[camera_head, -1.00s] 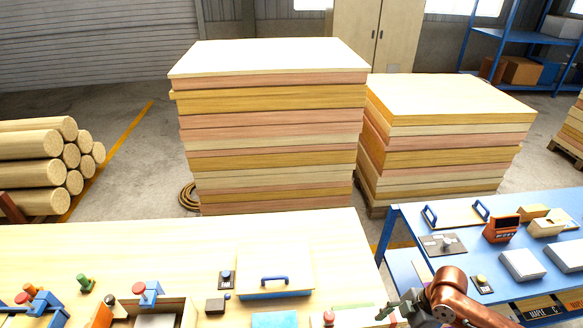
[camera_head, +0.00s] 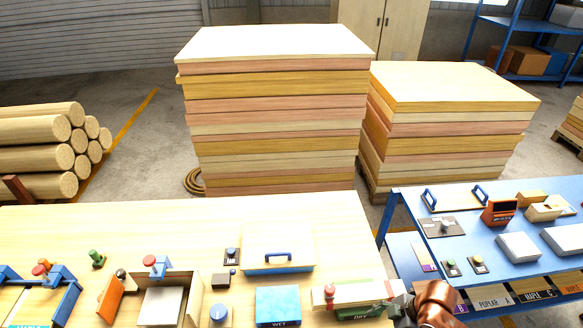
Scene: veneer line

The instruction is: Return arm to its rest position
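My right arm shows at the bottom right of the head view as a copper-coloured link, with the dark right gripper (camera_head: 399,300) at its left end. The gripper is at the right end of a long pale piece (camera_head: 362,291) beside the green box marked DRY (camera_head: 362,312). I cannot tell whether it touches them or whether its fingers are open or shut. My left gripper is not in view.
The wooden bench (camera_head: 150,225) holds a blue WET box (camera_head: 278,305), a blue-handled board (camera_head: 277,247), and red-knobbed fixtures (camera_head: 55,278). A blue table (camera_head: 430,215) stands right. Tall veneer stacks (camera_head: 280,120) stand behind. The bench's back strip is clear.

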